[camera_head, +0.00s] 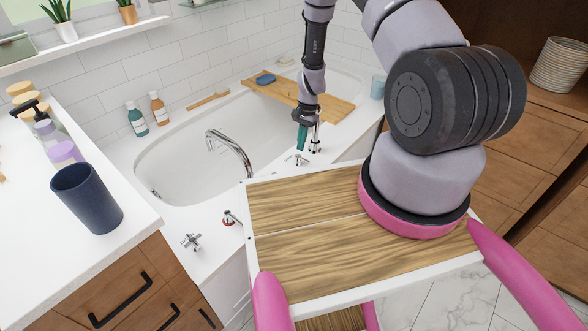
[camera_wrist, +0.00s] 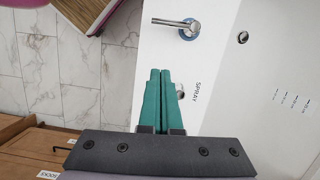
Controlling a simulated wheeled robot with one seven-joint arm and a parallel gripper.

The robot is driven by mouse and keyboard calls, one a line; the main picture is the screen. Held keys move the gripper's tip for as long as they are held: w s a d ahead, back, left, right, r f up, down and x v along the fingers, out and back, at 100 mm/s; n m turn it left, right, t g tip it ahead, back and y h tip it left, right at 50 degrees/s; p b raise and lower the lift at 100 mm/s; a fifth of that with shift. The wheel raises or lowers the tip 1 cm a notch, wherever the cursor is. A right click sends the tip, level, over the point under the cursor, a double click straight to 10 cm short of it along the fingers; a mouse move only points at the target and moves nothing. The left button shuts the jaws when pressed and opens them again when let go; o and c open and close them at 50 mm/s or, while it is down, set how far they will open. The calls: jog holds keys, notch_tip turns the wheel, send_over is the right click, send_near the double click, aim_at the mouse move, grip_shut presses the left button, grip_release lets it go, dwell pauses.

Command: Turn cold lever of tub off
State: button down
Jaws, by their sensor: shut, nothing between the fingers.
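The cold lever (camera_wrist: 172,22) is a chrome bar on a round base with a blue ring, on the white tub deck in the wrist view. Its bar points left from the base. In the head view a small chrome lever (camera_head: 297,160) stands on the deck beside my gripper. My gripper (camera_wrist: 160,72) has green fingers, shut and empty, a short way below the cold lever in the wrist picture, with a visible gap between them. In the head view my gripper (camera_head: 301,148) points down over the deck. The chrome spray fitting (camera_wrist: 181,92) is partly hidden by the fingers.
A curved chrome spout (camera_head: 230,148) rises over the tub (camera_head: 180,165). A red-marked lever (camera_head: 231,217) and a cross-shaped handle (camera_head: 191,241) sit on the near deck. A wooden board (camera_head: 330,106) spans the tub's far end. A counter holds a dark cup (camera_head: 86,198).

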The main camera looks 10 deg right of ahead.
jog(key=x, duration=1)
jog(key=shift+f, duration=0.2)
jog(key=shift+s+a+f, duration=0.1)
jog(key=shift+s+a, duration=0.6)
jog(key=shift+a, duration=0.3)
jog(key=shift+s+a+f, duration=0.1)
jog(key=shift+s+a, duration=0.3)
jog(key=shift+a, duration=0.1)
jog(key=shift+s+a+f+m, duration=0.1)
jog(key=shift+s+a+m, duration=0.4)
